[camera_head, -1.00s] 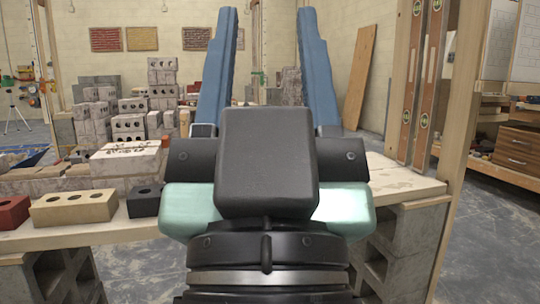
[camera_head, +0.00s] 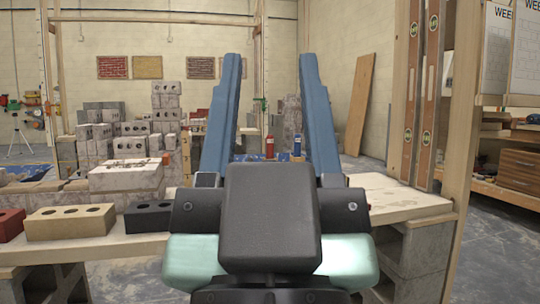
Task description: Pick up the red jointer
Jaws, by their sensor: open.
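My gripper (camera_head: 270,60) is open, with its two long blue fingers standing apart and nothing between their tips. An upright red thing (camera_head: 269,147) shows in the gap between the fingers, beyond the gripper body. It may be the red jointer, but it is too small to tell. A similar blue thing (camera_head: 296,146) stands just right of it. Both appear apart from the fingers. The gripper body hides much of the bench below them, and I cannot make out a mortar tub.
A wooden bench (camera_head: 415,207) runs across the front. Red, tan and black bricks (camera_head: 70,222) lie on its left, with a pale block (camera_head: 125,175) behind. A wooden post (camera_head: 462,110) with upright spirit levels (camera_head: 430,95) stands at the right.

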